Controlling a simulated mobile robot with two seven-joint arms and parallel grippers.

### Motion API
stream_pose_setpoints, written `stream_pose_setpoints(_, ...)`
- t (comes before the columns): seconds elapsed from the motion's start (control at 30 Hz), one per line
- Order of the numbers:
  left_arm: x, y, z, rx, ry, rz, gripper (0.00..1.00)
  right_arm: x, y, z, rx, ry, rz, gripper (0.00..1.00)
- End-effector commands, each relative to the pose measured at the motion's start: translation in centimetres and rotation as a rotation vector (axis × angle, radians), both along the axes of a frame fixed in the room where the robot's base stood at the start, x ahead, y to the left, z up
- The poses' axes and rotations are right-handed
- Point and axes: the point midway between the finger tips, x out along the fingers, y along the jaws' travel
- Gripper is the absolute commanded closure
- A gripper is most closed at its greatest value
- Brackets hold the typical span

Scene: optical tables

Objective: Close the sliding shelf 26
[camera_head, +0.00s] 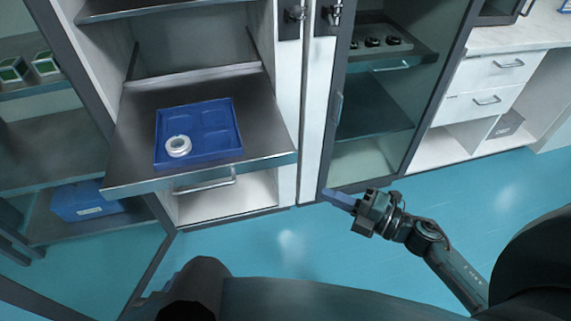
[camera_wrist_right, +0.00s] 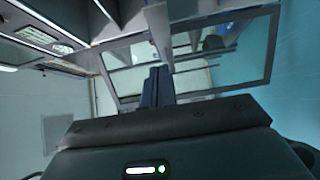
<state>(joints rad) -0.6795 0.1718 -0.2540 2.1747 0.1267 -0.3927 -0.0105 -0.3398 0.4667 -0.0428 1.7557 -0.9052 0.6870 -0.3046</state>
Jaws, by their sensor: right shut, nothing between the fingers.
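The sliding shelf (camera_head: 270,142) is a dark grey metal board pulled out of the white cabinet at the left of the head view. A silver bar handle (camera_head: 205,186) hangs under its front edge. A blue tray (camera_head: 207,116) with round hollows lies on it, and a white ring-shaped part (camera_head: 178,146) sits in the tray's front left hollow. My right gripper (camera_head: 328,193) is shut and empty, to the right of the shelf and apart from it. Its fingers also show in the right wrist view (camera_wrist_right: 158,85). My left gripper is not in view.
A glass-doored cabinet (camera_head: 375,110) stands to the right of the shelf, beyond my gripper. White drawers (camera_head: 485,85) are further right. An open glass door (camera_head: 75,130) flanks the shelf on the left, with a blue bin (camera_head: 83,201) behind it. The teal floor (camera_head: 300,240) in front is clear.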

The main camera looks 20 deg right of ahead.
Motion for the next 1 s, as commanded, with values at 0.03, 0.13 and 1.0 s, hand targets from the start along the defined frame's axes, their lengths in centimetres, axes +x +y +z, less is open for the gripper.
stream_pose_setpoints(0.03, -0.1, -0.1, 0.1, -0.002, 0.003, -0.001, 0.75, 0.6, 0.6, 0.2, 0.002, -0.004, 0.0, 1.0)
stream_pose_setpoints(0.13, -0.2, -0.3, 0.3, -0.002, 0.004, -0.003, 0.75, 1.9, 1.9, 0.3, 0.004, -0.004, 0.0, 1.0)
stream_pose_setpoints(1.0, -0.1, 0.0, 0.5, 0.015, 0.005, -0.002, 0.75, 10.5, 6.5, 0.1, 0.004, 0.0, -0.002, 1.0)
